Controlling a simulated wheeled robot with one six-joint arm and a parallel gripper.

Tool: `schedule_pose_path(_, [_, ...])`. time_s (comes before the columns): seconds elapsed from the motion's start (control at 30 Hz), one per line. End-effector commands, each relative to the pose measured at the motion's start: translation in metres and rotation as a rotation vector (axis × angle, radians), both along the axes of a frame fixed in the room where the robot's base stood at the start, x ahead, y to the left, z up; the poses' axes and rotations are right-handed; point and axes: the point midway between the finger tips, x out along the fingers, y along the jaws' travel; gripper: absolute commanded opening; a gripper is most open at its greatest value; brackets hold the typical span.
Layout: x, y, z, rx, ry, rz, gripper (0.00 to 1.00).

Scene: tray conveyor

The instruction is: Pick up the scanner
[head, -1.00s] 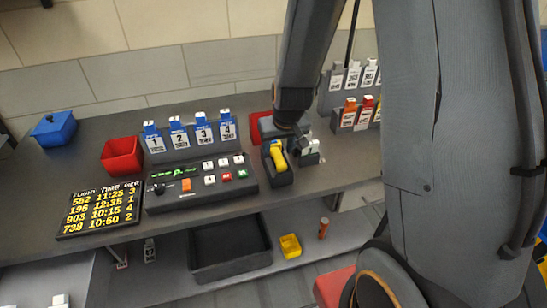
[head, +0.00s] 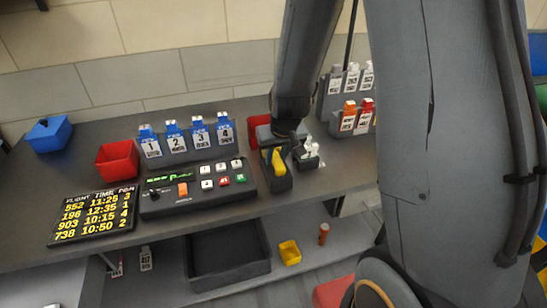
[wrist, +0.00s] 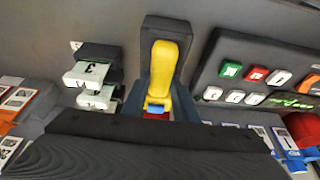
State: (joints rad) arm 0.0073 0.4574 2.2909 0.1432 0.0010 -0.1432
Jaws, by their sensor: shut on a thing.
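The yellow scanner (head: 279,160) sits in a dark holder (head: 279,183) on the grey counter, right of the button panel. In the wrist view the yellow scanner (wrist: 163,68) lies within the black holder (wrist: 160,24), with a blue and a red part at its near end. My gripper (head: 290,146) is at the scanner from above. In the wrist view the fingers of my gripper (wrist: 158,110) stand on both sides of the scanner's near end, shut on it. My wrist hides part of the fingers and the scanner's near end.
The button panel (head: 200,186) stands close left of the holder. White-labelled stamps (head: 308,153) stand close on its right. Blue numbered tags (head: 173,141), a red bin (head: 117,161) and a flight board (head: 94,215) are further left. A dark tray (head: 228,270) lies below.

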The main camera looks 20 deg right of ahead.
Motion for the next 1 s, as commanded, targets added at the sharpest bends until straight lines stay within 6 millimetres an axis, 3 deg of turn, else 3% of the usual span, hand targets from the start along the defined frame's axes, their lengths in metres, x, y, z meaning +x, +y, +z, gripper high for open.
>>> schedule_pose_path(0.27, [-0.001, 0.000, 0.012, 0.000, 0.000, 0.000, 0.00])
schedule_pose_path(1.0, [-0.001, 0.000, 0.090, 0.001, -0.001, -0.001, 0.00])
